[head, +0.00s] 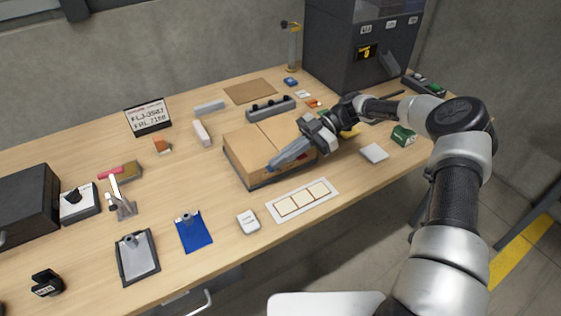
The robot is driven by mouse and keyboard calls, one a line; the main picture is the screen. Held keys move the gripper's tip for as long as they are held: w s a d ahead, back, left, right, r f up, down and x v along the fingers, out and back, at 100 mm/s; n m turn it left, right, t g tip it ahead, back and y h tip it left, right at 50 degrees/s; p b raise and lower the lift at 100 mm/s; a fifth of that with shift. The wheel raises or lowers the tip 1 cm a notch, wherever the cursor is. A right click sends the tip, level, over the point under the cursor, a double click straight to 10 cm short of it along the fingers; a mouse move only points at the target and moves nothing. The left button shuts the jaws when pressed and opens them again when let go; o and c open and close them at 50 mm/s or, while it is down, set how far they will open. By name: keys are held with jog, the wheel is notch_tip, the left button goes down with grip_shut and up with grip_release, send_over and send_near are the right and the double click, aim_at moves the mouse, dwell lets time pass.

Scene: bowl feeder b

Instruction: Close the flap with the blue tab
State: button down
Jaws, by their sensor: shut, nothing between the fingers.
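A brown cardboard box (243,156) sits near the middle of the table. Its top looks mostly flat, with a seam between panels. I cannot make out a blue tab on it; my arm covers part of its right side. My gripper (274,164) reaches in from the right, low over the front part of the box top. Its fingers are shut and empty, pointing left. I cannot tell whether the fingertips touch the cardboard.
A strip with pale squares (304,200) and a small white block (248,222) lie in front of the box. A dark cabinet (345,45) stands at the back right.

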jog(key=shift+d+f, duration=0.1)
jog(key=shift+f, duration=0.2)
jog(key=shift+r, duration=0.1)
dwell(0.3)
